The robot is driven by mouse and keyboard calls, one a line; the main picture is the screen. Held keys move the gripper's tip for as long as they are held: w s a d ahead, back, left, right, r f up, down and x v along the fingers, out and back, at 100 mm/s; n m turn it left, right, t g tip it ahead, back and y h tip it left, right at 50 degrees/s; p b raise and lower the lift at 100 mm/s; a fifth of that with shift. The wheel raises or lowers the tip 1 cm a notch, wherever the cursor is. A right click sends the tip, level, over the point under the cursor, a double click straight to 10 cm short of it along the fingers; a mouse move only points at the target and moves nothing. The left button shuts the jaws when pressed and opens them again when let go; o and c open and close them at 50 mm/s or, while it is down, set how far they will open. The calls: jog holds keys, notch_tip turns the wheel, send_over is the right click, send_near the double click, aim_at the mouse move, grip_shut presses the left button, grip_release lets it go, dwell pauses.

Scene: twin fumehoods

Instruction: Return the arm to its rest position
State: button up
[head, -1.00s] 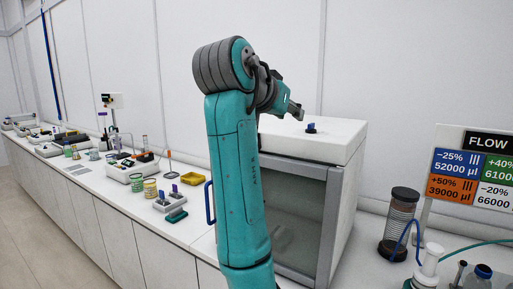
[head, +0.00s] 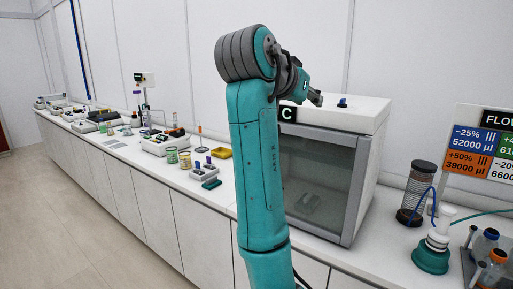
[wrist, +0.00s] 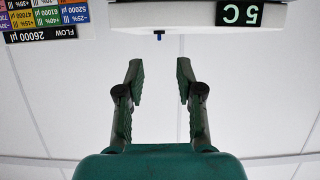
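My arm stands raised in the head view, a teal upright link bent over at a grey joint. My gripper (head: 314,97) is at its far end, pointing to the right, in front of the white top of the glass-fronted cabinet as seen from here. The wrist view is upside down and shows my gripper (wrist: 160,78) with its two dark green fingers apart and nothing between them. No object is held.
The cabinet (head: 352,190) stands behind my arm, with a blue knob on top. A coiled glass column (head: 417,190) and flasks stand right of it, below a flow sign (head: 483,150). Several racks and containers line the bench (head: 150,185) leftward. The floor (head: 70,220) is clear.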

notch_tip(320, 180, down, 29)
jog(key=w+d+n+t+y, duration=0.2)
jog(key=w+n, duration=0.1)
jog(key=n, duration=0.2)
jog(key=s+d+f+n+y, duration=0.1)
jog(key=s+f, duration=0.3)
jog(key=f, duration=0.4)
jog(key=s+d+f+n+t+y, duration=0.1)
jog(key=s+f, duration=0.4)
jog(key=f, duration=0.2)
jog(key=s+f+n+y, duration=0.15)
jog(key=s+f, duration=0.25)
jog(key=f, duration=0.4)
jog(key=s+d+f+y, duration=0.1)
jog(key=s+f, duration=0.4)
jog(key=s, duration=0.7)
jog(key=s+d+f+y, duration=0.15)
jog(key=s+f, duration=0.35)
jog(key=s, duration=0.7)
jog(key=s+r, duration=0.4)
jog(key=s, duration=0.7)
jog(key=s+d+r+m, duration=0.1)
jog(key=s+r, duration=0.3)
jog(key=s, duration=0.8)
jog(key=shift+r+t, duration=0.2)
jog(key=shift+t, duration=0.2)
